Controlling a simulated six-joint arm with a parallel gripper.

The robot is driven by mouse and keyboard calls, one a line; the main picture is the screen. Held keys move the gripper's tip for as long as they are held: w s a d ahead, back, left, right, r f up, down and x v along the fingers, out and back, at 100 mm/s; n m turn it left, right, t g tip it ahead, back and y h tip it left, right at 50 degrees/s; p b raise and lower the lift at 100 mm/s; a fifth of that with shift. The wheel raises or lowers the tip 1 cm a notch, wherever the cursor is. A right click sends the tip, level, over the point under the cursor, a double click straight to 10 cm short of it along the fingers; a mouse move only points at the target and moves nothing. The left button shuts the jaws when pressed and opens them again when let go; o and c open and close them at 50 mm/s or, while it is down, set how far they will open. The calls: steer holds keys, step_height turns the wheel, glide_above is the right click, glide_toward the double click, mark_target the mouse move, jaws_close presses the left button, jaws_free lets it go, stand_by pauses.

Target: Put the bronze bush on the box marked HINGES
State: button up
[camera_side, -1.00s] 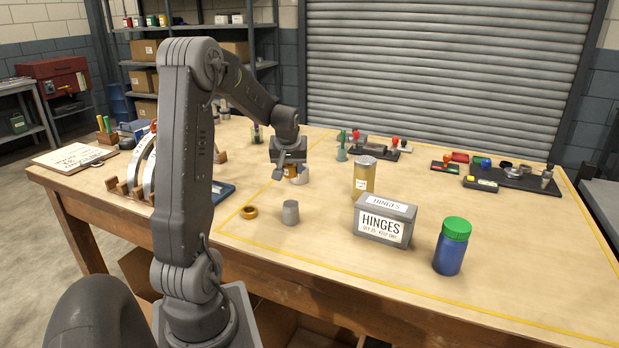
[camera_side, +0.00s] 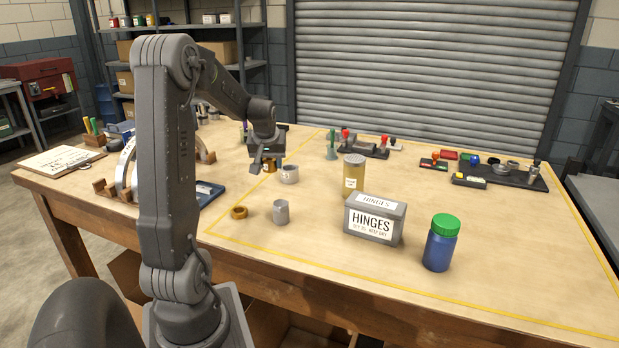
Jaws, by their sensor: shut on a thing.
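My gripper (camera_side: 267,161) points down above the table, left of the middle. It is shut on a small bronze bush (camera_side: 269,167), which is partly hidden by the fingers. The grey box marked HINGES (camera_side: 375,218) stands to the right and nearer the camera, its label facing the camera. Its top is bare apart from a white label. My gripper is well apart from the box, to its left and farther back.
A silver ring-shaped part (camera_side: 289,174) stands just right of the held bush. A grey cylinder (camera_side: 281,212) and a bronze ring (camera_side: 239,212) lie in front.

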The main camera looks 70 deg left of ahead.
steer(key=w+d+r+m+t+h, duration=0.1)
steer(key=w+d+r+m+h, duration=0.1)
steer(key=w+d+r+m, duration=0.5)
steer(key=w+d+r+m+t+h, duration=0.1)
steer(key=w+d+r+m+t, duration=0.2)
steer(key=d, duration=0.5)
steer(key=g, duration=0.1)
glide_toward(380, 200)
steer(key=shift+w+a+f, duration=0.25)
steer(key=shift+w+a, duration=0.1)
steer(key=shift+w, duration=0.15)
steer(key=shift+w+a+f, duration=0.3)
steer(key=shift+w+a, duration=0.05)
steer(key=shift+w, duration=0.2)
steer(key=shift+w+d+f, duration=0.35)
steer(key=shift+f, duration=2)
steer(key=o, duration=1.1)
steer(key=shift+f, duration=0.15)
steer(key=shift+o, duration=0.2)
